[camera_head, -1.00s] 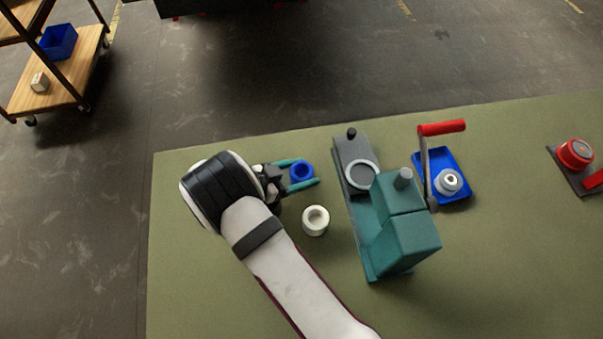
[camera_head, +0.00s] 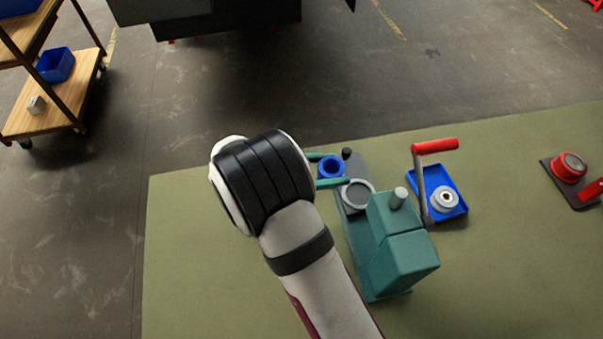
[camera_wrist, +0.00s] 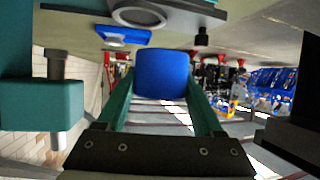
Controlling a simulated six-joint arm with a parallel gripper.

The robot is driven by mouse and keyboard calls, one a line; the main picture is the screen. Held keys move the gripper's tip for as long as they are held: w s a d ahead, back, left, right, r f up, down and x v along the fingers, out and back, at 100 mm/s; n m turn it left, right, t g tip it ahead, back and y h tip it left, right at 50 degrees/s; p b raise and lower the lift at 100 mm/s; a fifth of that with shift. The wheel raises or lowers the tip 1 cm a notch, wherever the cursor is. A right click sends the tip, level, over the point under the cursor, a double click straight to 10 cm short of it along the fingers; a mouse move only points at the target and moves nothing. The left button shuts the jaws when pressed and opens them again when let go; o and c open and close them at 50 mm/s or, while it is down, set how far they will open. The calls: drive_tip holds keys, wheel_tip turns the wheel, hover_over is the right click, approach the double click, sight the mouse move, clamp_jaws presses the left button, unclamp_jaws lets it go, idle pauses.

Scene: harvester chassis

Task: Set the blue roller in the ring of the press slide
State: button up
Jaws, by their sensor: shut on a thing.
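The blue roller (camera_head: 331,167) is a short blue cylinder with a hole through it. My gripper (camera_head: 332,169) is shut on it, with the teal fingers on either side; the wrist view also shows the roller (camera_wrist: 162,74) between the fingertips. The press slide (camera_head: 350,206) is a grey plate with a dark knob at its far end. Its ring (camera_head: 358,195) is pale and looks empty. The roller is near the slide's far end, beyond and left of the ring in the head view. In the wrist view the ring (camera_wrist: 139,17) is at the top, apart from the roller.
The teal press (camera_head: 400,240) stands at the near end of the slide, with a red-handled lever (camera_head: 435,146) beside it. A blue tray (camera_head: 449,209) holding a white and grey ring-shaped part is to the right. A red button unit (camera_head: 569,168) is at far right.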

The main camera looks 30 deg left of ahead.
drive_tip(key=w+d, duration=0.1)
drive_tip(key=d, duration=0.1)
drive_tip(key=w+d+m+g+h, duration=0.1)
drive_tip(key=d, duration=0.1)
drive_tip(key=w+d+m, duration=0.1)
drive_tip(key=d, duration=0.1)
drive_tip(key=shift+w+d+f+g+h, duration=0.25)
drive_tip(key=shift+d+g+h, duration=0.05)
drive_tip(key=shift+h, duration=0.1)
drive_tip(key=shift+f, duration=0.15)
hover_over(358, 195)
drive_tip(key=shift+f, duration=2.1)
drive_tip(key=shift+f, duration=0.2)
drive_tip(key=shift+f, duration=0.25)
drive_tip(key=shift+f, duration=0.25)
idle(0.3)
